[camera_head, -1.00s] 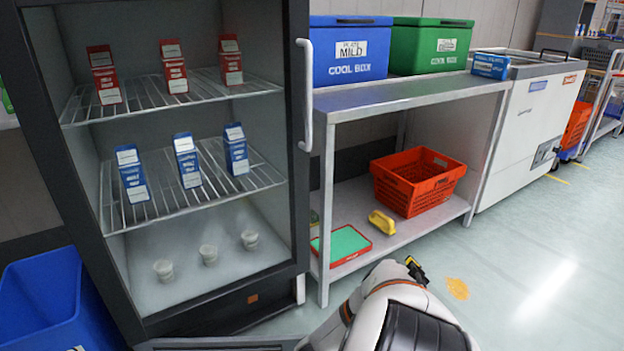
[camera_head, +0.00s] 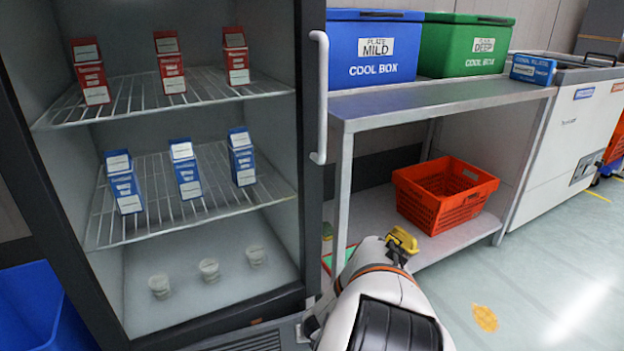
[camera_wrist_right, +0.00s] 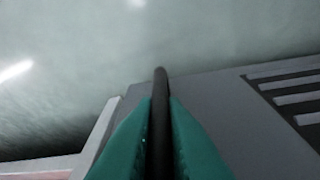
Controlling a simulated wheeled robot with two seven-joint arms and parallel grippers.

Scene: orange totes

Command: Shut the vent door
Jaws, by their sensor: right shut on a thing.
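The vent door, a grey panel with dark slots (camera_head: 255,342), shows at the bottom edge of the head view, below and in front of the open cabinet; it stands out from the cabinet base. Most of it is cut off there. In the right wrist view the slotted grey panel (camera_wrist_right: 225,105) fills the right side. My right gripper (camera_wrist_right: 160,105), with teal fingers, is shut on a thin dark bar (camera_wrist_right: 160,85) along the panel's edge. In the head view my right forearm hides that gripper. My left gripper is in neither current view.
The cabinet (camera_head: 315,120) stands open with cartons and small cups inside. A blue bin (camera_head: 40,310) is at left.

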